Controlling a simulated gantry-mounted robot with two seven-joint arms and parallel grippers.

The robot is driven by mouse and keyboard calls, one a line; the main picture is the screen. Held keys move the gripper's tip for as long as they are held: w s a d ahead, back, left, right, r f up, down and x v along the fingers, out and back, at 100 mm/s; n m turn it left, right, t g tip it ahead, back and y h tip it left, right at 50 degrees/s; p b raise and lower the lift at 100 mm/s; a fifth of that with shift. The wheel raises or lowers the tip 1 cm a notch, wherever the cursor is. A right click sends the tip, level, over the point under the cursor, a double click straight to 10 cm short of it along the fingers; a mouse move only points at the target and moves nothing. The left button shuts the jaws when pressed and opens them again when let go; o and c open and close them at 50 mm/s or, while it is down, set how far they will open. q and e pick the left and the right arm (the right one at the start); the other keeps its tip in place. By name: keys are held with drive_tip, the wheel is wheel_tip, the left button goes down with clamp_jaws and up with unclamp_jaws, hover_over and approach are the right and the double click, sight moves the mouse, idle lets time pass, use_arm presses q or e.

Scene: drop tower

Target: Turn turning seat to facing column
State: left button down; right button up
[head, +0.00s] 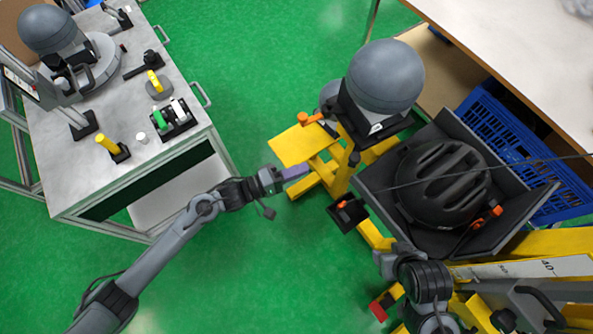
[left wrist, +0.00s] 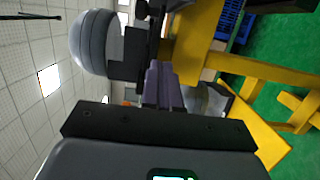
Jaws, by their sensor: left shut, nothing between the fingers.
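A grey dome-shaped headform (head: 385,76) sits on a black seat (head: 362,118) on the yellow stand, and I take this black mount to be the turning seat. An orange-knobbed lever (head: 310,118) sticks out to its left. My left gripper (head: 307,168) is shut and empty, its purple fingers near the yellow frame below the seat; contact cannot be told. In the left wrist view the shut fingers (left wrist: 161,70) point toward the black mount (left wrist: 133,55) and the grey headform (left wrist: 93,42). My right arm is at the lower right; its fingers are not clear.
A black helmet (head: 443,183) lies in a dark tray (head: 510,235) right of the stand. The yellow frame (head: 300,145) spreads across the middle. A grey workbench (head: 100,180) with tools stands at left, and a blue crate (head: 560,200) at right. Green floor is clear between bench and stand.

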sight(352, 167)
use_arm(q)
drive_tip(key=w+d+b, duration=0.1)
drive_tip(key=w+d, duration=0.1)
drive_tip(key=d, duration=0.8)
drive_tip(key=shift+b, duration=0.3)
drive_tip(key=shift+w, duration=0.1)
drive_tip(key=d+n+t+p, duration=0.1)
drive_tip(key=s+d+n+t+y+p, duration=0.1)
drive_tip(key=p, duration=0.1)
drive_tip(key=shift+s+d+r, duration=0.1)
drive_tip(key=shift+r, duration=0.1)
drive_tip(key=shift+s+d+f+t+y+p, duration=0.1)
drive_tip(key=shift+s+d+t+y+p, duration=0.1)
drive_tip(key=shift+t+y+p, duration=0.3)
drive_tip(key=shift+f+n, duration=0.2)
drive_tip(key=shift+n, duration=0.1)
